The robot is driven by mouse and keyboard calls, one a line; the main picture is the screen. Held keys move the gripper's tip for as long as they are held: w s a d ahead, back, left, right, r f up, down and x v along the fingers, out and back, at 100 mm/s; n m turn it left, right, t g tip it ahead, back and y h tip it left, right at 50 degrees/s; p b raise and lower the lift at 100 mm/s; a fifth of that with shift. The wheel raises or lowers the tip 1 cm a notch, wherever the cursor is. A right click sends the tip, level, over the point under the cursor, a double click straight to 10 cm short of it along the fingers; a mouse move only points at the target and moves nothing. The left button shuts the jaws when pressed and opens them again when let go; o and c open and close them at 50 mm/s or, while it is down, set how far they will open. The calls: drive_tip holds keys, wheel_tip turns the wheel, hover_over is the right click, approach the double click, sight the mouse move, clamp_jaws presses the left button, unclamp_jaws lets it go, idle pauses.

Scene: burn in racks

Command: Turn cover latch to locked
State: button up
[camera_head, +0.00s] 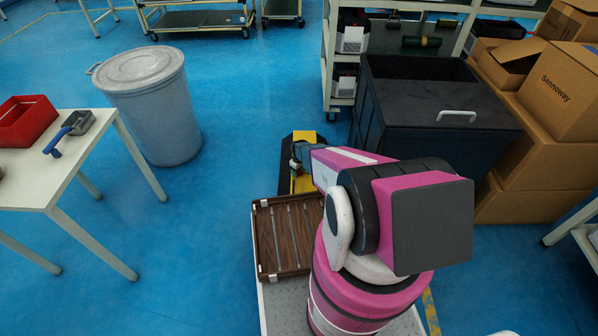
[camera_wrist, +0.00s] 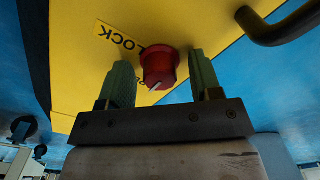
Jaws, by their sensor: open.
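The latch is a red round knob (camera_wrist: 160,62) on a yellow cover (camera_wrist: 75,60), seen in the wrist view. A white mark on the knob points toward the lower left of the picture. A label reading LOCK (camera_wrist: 116,37) lies up and left of the knob. My gripper (camera_wrist: 161,72) is open, with one green finger on each side of the knob and small gaps showing. In the head view the yellow cover (camera_head: 304,183) is low on the floor side, partly hidden by my arm. The knob cannot be made out there.
A black handle (camera_wrist: 277,22) rises from the cover's right side. In the head view, a black crate (camera_head: 440,115) and cardboard boxes (camera_head: 530,150) stand at right. A grey bin (camera_head: 150,105) and a white table (camera_head: 65,180) stand at left, with open blue floor between.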

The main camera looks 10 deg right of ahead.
drive_tip(key=shift+c, duration=0.3)
drive_tip(key=c, duration=0.9)
drive_tip(key=shift+m, duration=0.4)
drive_tip(key=m, duration=0.3)
drive_tip(key=shift+m, duration=0.4)
drive_tip(key=m, duration=0.4)
drive_tip(key=shift+m, duration=0.3)
drive_tip(key=m, duration=0.8)
drive_tip(key=shift+m, duration=0.3)
